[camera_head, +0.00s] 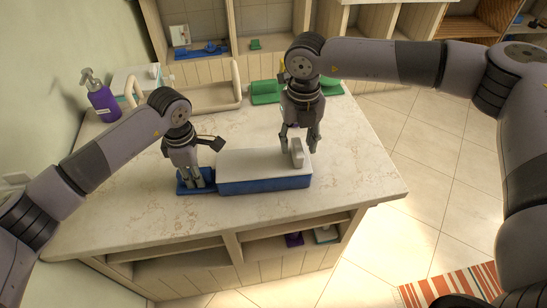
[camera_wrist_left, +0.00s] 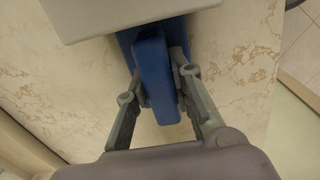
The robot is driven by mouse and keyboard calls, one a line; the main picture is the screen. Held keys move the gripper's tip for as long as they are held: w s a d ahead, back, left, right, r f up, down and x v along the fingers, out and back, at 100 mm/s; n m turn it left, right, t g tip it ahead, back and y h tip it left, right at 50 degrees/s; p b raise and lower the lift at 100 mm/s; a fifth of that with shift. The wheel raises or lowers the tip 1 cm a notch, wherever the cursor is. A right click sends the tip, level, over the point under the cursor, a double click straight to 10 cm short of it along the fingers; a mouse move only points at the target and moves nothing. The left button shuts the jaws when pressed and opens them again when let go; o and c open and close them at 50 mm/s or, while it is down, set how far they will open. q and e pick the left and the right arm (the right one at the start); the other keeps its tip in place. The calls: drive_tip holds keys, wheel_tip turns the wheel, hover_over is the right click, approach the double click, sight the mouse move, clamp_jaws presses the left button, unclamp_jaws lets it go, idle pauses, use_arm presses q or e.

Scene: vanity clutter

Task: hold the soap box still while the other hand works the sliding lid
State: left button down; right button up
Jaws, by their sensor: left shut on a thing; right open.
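The soap box (camera_head: 264,187) is a blue box on the marble counter, with a pale sliding lid (camera_head: 250,161) on top. A raised pale grip (camera_head: 297,153) stands near the lid's right end. My left gripper (camera_head: 196,184) is shut on the blue handle (camera_wrist_left: 155,70) at the box's left end; the lid (camera_wrist_left: 110,8) shows beyond it in the left wrist view. My right gripper (camera_head: 299,146) is open at the lid's grip, its fingers around or beside it; contact cannot be told.
A purple pump bottle (camera_head: 102,99) and a wooden tray (camera_head: 205,96) stand at the back left. Green items (camera_head: 265,92) lie at the back of the counter. The counter's right part (camera_head: 365,170) is clear. Open shelves (camera_head: 290,245) lie below the front edge.

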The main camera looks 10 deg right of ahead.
drive_tip(key=shift+f, duration=0.55)
drive_tip(key=shift+c, duration=0.3)
drive_tip(key=c, duration=0.9)
drive_tip(key=shift+d, duration=0.1)
drive_tip(key=shift+c, duration=0.3)
